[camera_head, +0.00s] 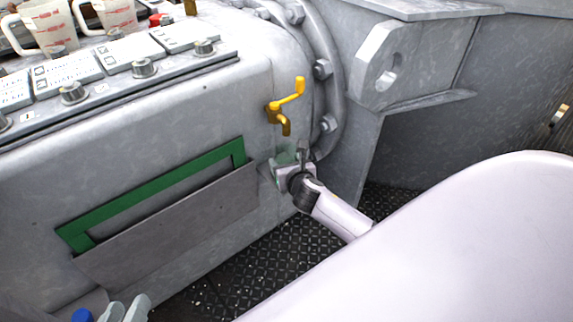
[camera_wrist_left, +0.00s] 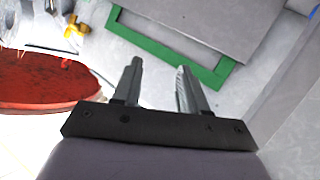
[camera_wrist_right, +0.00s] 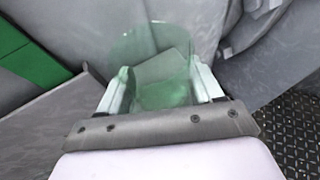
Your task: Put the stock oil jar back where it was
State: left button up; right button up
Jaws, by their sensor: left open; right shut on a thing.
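The stock oil jar is a clear, green-tinted glass vessel (camera_wrist_right: 150,68). My right gripper (camera_wrist_right: 160,92) is shut on it, one finger on each side. In the head view the jar (camera_head: 287,157) is small and partly hidden by my right gripper (camera_head: 291,172), just below the yellow tap (camera_head: 286,103). I cannot tell whether it holds oil. My left gripper (camera_head: 124,309) is at the bottom left edge of the head view. In the left wrist view its fingers (camera_wrist_left: 158,82) are apart with nothing between them.
A green-framed slot (camera_head: 160,190) with a grey flap (camera_head: 165,228) is on the machine's front. Above are knobs (camera_head: 143,68) and labelled plates (camera_head: 65,73). Two measuring jugs (camera_head: 48,25) (camera_head: 117,15) stand at the top left. Dark tread-plate floor (camera_head: 265,258) lies below. A red rounded thing (camera_wrist_left: 50,80) shows in the left wrist view.

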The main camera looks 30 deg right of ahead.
jog(key=shift+f, duration=0.1)
jog(key=o, duration=1.2)
